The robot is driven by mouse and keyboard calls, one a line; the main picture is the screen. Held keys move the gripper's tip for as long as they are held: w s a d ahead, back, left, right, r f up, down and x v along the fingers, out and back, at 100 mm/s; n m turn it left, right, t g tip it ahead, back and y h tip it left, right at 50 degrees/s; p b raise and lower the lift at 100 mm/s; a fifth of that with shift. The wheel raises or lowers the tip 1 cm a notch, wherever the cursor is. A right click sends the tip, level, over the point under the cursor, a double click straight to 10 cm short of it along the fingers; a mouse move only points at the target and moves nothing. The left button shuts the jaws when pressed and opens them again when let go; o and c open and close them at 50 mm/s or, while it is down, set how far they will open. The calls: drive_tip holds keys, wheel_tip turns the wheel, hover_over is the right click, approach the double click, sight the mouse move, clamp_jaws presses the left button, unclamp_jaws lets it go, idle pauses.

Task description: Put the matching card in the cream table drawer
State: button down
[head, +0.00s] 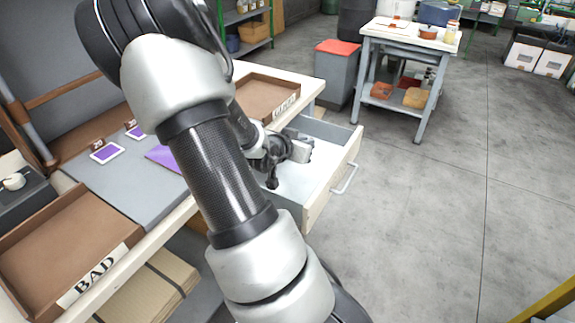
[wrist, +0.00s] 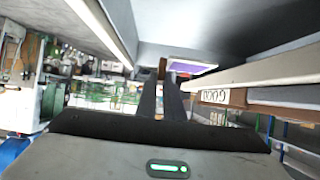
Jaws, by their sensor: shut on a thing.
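The cream table's drawer (head: 325,180) is pulled out on the right side of the table. In the head view my gripper (wrist: 167,78) is over the drawer's opening, with its fingertips hidden. In the wrist view it is shut on a small brown tab, with a purple-and-white card (wrist: 192,67) at the tips. Whether the card touches the drawer floor I cannot tell. Two more purple-and-white cards, one nearer (head: 107,152) and one farther (head: 137,132), lie on the grey mat with brown tabs beside them. A flat purple piece (head: 165,158) lies on the mat, partly hidden by my arm.
A brown tray marked BAD (head: 40,225) stands at the table's near left. Another brown tray (head: 262,90) stands at the far end, its label reading GOOD in the wrist view (wrist: 213,95). A red-topped grey bin (head: 338,75) and white workbench (head: 410,40) stand beyond. Floor at right is clear.

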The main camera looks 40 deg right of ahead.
drive_tip(key=w, duration=0.1)
drive_tip(key=w+a, duration=0.1)
drive_tip(key=w, duration=0.3)
drive_tip(key=shift+w+a, duration=0.25)
drive_tip(key=shift+a, duration=0.05)
drive_tip(key=f+b, duration=0.1)
drive_tip(key=f, duration=0.3)
drive_tip(key=f+b, duration=0.1)
drive_tip(key=f, duration=0.2)
drive_tip(key=shift+s+d+b, duration=0.1)
drive_tip(key=shift+s+b, duration=0.15)
drive_tip(key=shift+b, duration=0.05)
wheel_tip(320, 180, down, 4)
drive_tip(key=shift+f+b, duration=0.1)
drive_tip(key=shift+b, duration=0.65)
drive_tip(key=shift+w+f, duration=0.2)
drive_tip(key=shift+f, duration=0.05)
drive_tip(key=shift+r, duration=0.1)
